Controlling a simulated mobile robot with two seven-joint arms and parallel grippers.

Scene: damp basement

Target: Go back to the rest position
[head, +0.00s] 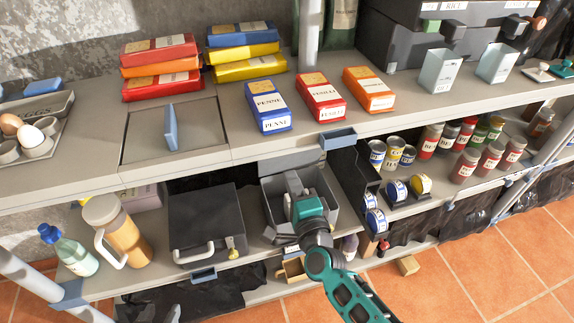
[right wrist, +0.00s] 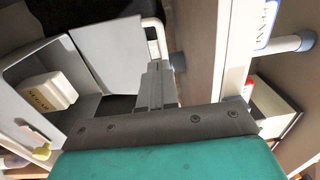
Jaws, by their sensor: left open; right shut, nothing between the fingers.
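My right gripper (head: 293,184) reaches in from the bottom right of the head view, over an open grey bin (head: 268,213) on the lower shelf. Its fingers are together and hold nothing. In the right wrist view the closed grey fingers (right wrist: 155,85) point at the bin, and a cream labelled box (right wrist: 47,91) shows inside a grey compartment at the left. The gripper hides part of the bin, so I cannot tell whether it touches it. My left gripper is in neither view.
The upper shelf edge (head: 235,160) overhangs behind the gripper. A black case (head: 205,215) stands left of the bin; a dark panel (head: 352,170) and several cans are at its right. Penne (head: 268,106) and fusilli packs lie above. Open tiled floor (head: 480,270) is in front.

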